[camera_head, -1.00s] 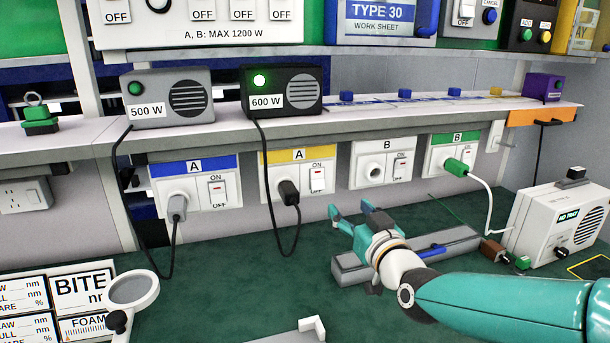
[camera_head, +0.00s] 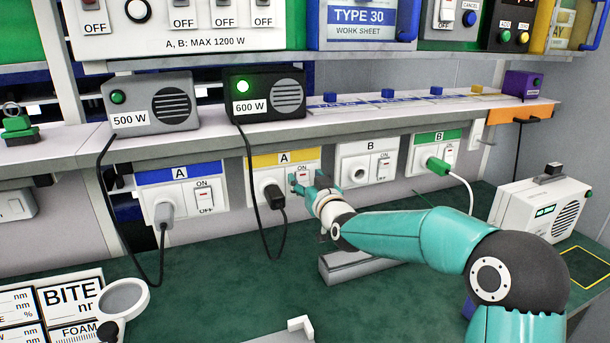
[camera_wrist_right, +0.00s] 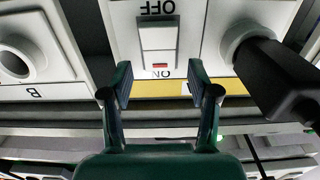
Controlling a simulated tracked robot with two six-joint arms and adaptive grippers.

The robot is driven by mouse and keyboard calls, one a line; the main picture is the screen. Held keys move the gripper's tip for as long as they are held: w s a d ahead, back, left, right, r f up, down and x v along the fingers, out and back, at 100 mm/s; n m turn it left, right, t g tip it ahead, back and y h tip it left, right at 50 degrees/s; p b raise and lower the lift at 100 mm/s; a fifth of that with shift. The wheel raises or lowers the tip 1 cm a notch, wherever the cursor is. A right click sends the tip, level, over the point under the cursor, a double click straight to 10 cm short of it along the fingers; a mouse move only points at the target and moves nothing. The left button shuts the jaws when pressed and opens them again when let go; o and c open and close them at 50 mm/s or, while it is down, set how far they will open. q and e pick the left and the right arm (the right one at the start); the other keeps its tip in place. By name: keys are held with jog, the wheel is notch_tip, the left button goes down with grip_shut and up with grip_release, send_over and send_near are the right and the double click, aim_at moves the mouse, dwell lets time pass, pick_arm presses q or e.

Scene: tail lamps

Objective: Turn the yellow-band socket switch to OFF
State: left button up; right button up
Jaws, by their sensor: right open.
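The yellow-band socket (camera_head: 263,173), marked A, is on the wall strip under the shelf, with a black plug (camera_head: 273,196) in its left part. Its white rocker switch (camera_wrist_right: 159,42) shows upside down in the right wrist view, with OFF at the top and ON at the bottom. A small red mark sits at the ON end. My right gripper (camera_head: 301,184) is at this switch, partly covering it in the head view. In the right wrist view the gripper (camera_wrist_right: 161,82) is open, fingers apart on either side of the switch's ON end; contact cannot be told. My left gripper is out of view.
The black 600 W box (camera_head: 262,112) has its green lamp lit. Its cable hangs in front of the yellow-band socket. A blue-band socket (camera_head: 152,193) is on the left, a white B socket (camera_head: 352,160) on the right. A grey block (camera_head: 350,268) lies below my arm.

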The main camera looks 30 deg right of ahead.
jog(key=shift+w+d, duration=0.15)
jog(key=shift+w, duration=0.3)
grip_shut()
jog(key=t+b, duration=0.1)
jog(key=b, duration=0.5)
jog(key=f+t+b, duration=0.1)
jog(key=t+b, duration=0.1)
jog(key=b, duration=0.4)
jog(key=f+t+h+b, duration=0.1)
jog(key=b, duration=0.5)
jog(key=shift+s+b, duration=0.3)
jog(key=shift+b, duration=0.05)
jog(key=shift+r+t+b, duration=0.1)
jog(key=shift+t+b, duration=0.2)
jog(key=shift+r, duration=0.2)
grip_release()
jog(key=shift+s, duration=0.1)
